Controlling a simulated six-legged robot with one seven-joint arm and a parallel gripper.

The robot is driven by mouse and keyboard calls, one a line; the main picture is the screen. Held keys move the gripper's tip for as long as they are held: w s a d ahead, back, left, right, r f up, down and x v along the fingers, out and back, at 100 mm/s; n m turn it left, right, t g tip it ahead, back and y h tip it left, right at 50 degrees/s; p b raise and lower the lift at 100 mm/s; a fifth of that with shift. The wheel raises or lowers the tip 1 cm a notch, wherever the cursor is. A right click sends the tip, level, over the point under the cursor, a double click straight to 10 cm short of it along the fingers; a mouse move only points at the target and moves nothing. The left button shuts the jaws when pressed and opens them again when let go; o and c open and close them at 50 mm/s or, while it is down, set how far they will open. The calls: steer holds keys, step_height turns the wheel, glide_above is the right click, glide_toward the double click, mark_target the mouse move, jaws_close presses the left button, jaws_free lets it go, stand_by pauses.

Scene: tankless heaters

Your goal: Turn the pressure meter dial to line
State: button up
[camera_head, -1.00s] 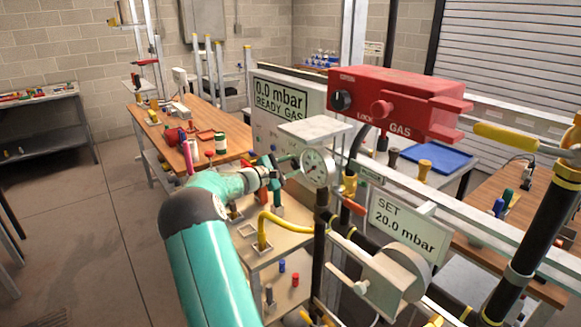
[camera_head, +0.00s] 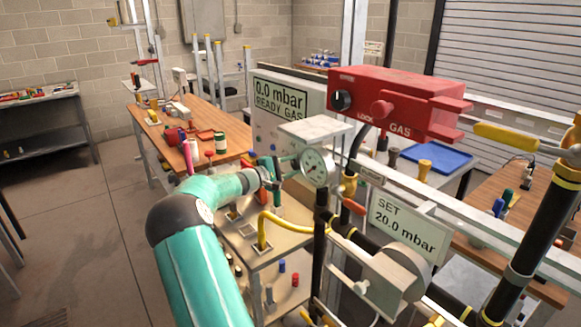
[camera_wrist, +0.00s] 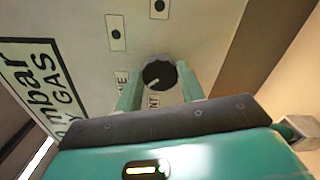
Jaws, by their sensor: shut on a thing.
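A round dark dial (camera_wrist: 158,73) with a pale pointer mark sits on the light meter panel, between my fingertips in the wrist view. My gripper (camera_wrist: 157,90) is shut on this dial, one finger on each side. The pointer mark slants toward the lower left in that view. Small printed labels near the dial are partly covered by my fingers. The meter panel's display (camera_head: 281,96) reads "0.0 mbar READY GAS" in the head view. My gripper (camera_head: 283,168) also shows there, in front of the panel; the dial is hidden.
A round white gauge (camera_head: 317,167) on a pipe is close to the right of my gripper. A grey plate (camera_head: 315,130) is above it, and a red gas box (camera_head: 393,100) is higher right. A yellow pipe (camera_head: 280,220) and a "SET 20.0 mbar" sign (camera_head: 408,228) are lower.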

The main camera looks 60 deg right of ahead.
steer(key=shift+m, duration=1.9)
steer(key=o, duration=1)
steer(key=shift+a, duration=0.1)
steer(key=v, duration=1.3)
steer(key=shift+w+a, duration=0.2)
steer(key=shift+a, duration=0.1)
steer(key=shift+a, duration=0.1)
